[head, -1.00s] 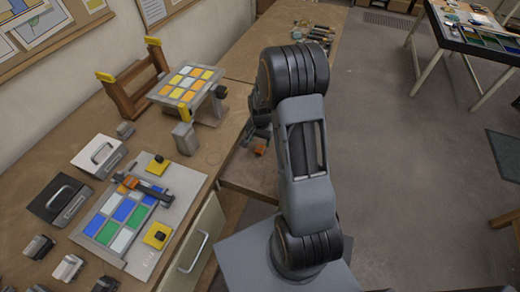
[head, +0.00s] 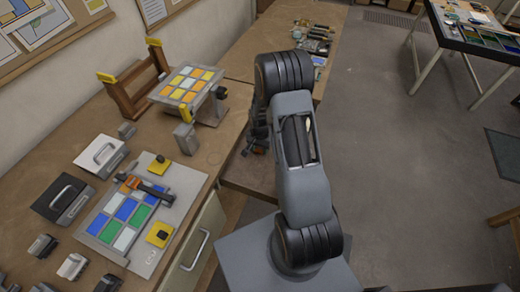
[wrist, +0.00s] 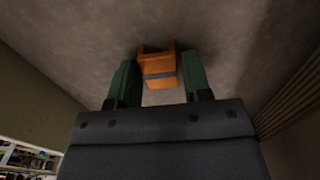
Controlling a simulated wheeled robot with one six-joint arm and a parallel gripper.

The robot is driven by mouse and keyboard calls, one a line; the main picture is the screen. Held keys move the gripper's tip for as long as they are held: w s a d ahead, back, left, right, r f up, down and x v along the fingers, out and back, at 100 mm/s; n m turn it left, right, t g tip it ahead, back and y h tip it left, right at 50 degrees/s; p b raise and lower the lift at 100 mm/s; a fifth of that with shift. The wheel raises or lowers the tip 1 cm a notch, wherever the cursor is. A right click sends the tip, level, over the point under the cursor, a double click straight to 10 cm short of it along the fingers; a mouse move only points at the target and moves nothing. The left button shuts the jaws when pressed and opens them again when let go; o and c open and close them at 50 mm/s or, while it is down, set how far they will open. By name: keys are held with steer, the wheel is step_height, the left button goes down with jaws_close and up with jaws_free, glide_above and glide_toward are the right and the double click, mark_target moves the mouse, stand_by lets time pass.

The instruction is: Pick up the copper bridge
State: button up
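The copper bridge (wrist: 158,66) is a small orange block with a dark band across it. Only a small orange spot of the bridge shows there.
A glass panel (head: 108,236) of blue, green and white panes lies on the bench (head: 60,115), with a dark bar across it. Left of it are white (head: 98,157) and black (head: 63,198) handled blocks. A tilted panel (head: 188,84) stands behind.

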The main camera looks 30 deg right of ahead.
steer(key=c, duration=0.6)
steer(key=shift+r, duration=0.1)
steer(key=shift+r+b, duration=0.35)
steer(key=shift+r, duration=0.25)
steer(key=s+r, duration=0.4)
steer(key=s+r+b, duration=0.1)
steer(key=s+r, duration=0.2)
steer(key=s, duration=0.2)
steer(key=s+r+b, duration=0.1)
steer(key=s+r, duration=0.3)
steer(key=s, duration=0.1)
steer(key=shift+a+r, duration=0.3)
steer(key=shift+r, duration=0.15)
step_height(320, 180, up, 3)
steer(key=shift+f+p, duration=0.1)
steer(key=shift+p, duration=1.15)
